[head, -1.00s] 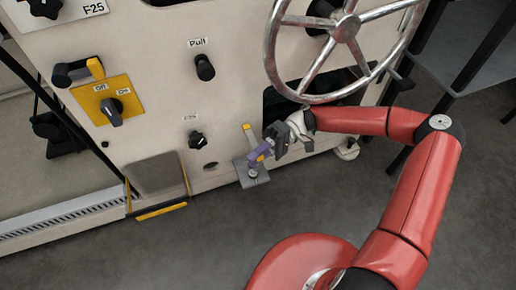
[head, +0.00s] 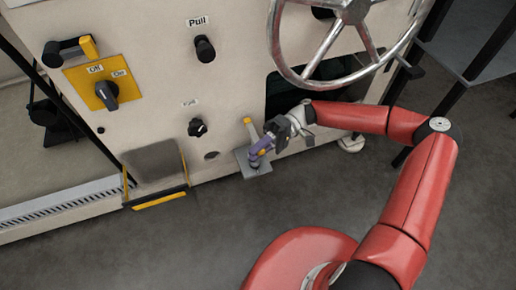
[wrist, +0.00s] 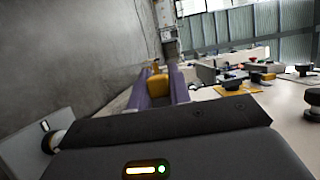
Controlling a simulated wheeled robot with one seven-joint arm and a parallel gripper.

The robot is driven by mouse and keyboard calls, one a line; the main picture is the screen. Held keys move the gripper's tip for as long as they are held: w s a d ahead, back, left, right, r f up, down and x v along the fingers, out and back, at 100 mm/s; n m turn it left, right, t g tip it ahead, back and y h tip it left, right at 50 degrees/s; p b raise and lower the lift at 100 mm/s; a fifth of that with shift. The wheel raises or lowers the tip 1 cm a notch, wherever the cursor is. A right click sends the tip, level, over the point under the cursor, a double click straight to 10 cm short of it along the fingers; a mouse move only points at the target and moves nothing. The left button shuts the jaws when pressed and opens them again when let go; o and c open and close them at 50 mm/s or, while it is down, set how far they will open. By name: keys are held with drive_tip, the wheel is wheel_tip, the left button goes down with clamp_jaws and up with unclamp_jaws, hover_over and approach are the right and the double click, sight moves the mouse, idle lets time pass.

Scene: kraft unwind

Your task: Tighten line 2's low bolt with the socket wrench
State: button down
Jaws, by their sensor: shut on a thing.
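My gripper (head: 262,147) is low at the front of the machine, its purple fingers just above a small grey plate (head: 243,165) at the machine's foot. The fingers are shut on the socket wrench, whose yellow end (head: 249,128) sticks up past them. In the wrist view, a yellow part of the wrench (wrist: 157,84) shows between the two purple fingers. A small round fitting (head: 254,164), seemingly the bolt, is on the plate right under the fingertips. Whether the socket is seated on it is too small to tell.
A large handwheel (head: 350,12) hangs above my forearm, over a dark opening. Knobs (head: 197,127) and a yellow switch plate (head: 80,92) are on the panel. A grey yellow-edged step (head: 155,165) stands left. The floor in front is clear.

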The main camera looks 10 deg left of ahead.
drive_tip(key=shift+f+b, duration=0.5)
drive_tip(key=shift+f, duration=1.05)
idle(1.6)
drive_tip(key=shift+s+a+m+t+y+p, duration=0.1)
drive_tip(key=shift+a+m+t+y+p, duration=0.15)
drive_tip(key=shift+m+t+y+p, duration=0.35)
drive_tip(key=shift+a+m+t+y+p, duration=0.2)
drive_tip(key=shift+m+t+y+p, duration=0.15)
drive_tip(key=shift+m+t+y, duration=0.35)
drive_tip(key=shift+f, duration=0.1)
